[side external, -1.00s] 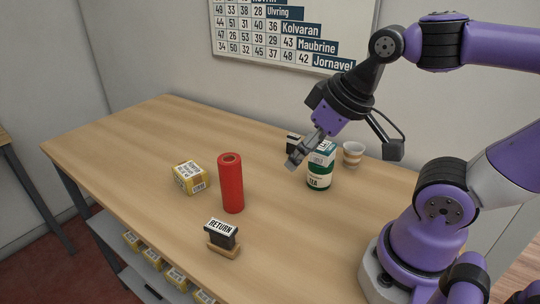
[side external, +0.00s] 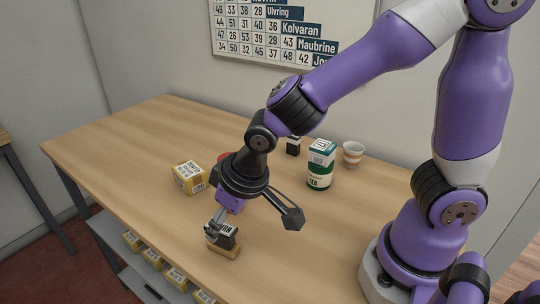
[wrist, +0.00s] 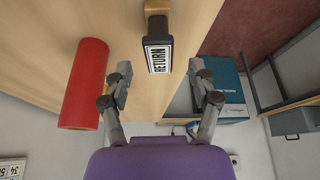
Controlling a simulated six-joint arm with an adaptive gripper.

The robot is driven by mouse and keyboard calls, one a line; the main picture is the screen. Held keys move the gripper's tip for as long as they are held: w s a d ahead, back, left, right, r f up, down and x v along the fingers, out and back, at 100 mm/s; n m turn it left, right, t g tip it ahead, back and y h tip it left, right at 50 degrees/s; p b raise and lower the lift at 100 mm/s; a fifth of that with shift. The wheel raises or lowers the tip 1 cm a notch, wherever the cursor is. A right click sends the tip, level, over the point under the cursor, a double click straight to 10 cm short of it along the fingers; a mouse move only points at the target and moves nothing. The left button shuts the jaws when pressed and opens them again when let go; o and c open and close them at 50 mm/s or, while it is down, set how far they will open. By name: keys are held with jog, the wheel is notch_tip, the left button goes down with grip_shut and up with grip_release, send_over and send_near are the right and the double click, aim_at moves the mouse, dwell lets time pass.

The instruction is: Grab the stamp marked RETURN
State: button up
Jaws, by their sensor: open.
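The stamp marked RETURN (side external: 224,247) stands on the front part of the wooden counter, with a dark body and a wood-coloured part below it. In the wrist view the stamp (wrist: 158,54) shows its white RETURN label, lying ahead of and between my fingertips. My gripper (side external: 214,226) is just above the stamp in the side view, and its fingers partly cover the label. In the wrist view my gripper (wrist: 160,85) is open, with a finger on either side and nothing held. Whether a finger touches the stamp I cannot tell.
A red cylinder (wrist: 84,84) stands close beside my gripper, mostly hidden in the side view. A yellow box (side external: 189,178) is left of it. The counter edge is near.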

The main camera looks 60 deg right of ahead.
aim_at(222, 231)
jog(key=x, duration=0.6)
jog(key=shift+f, duration=0.4)
grip_shut()
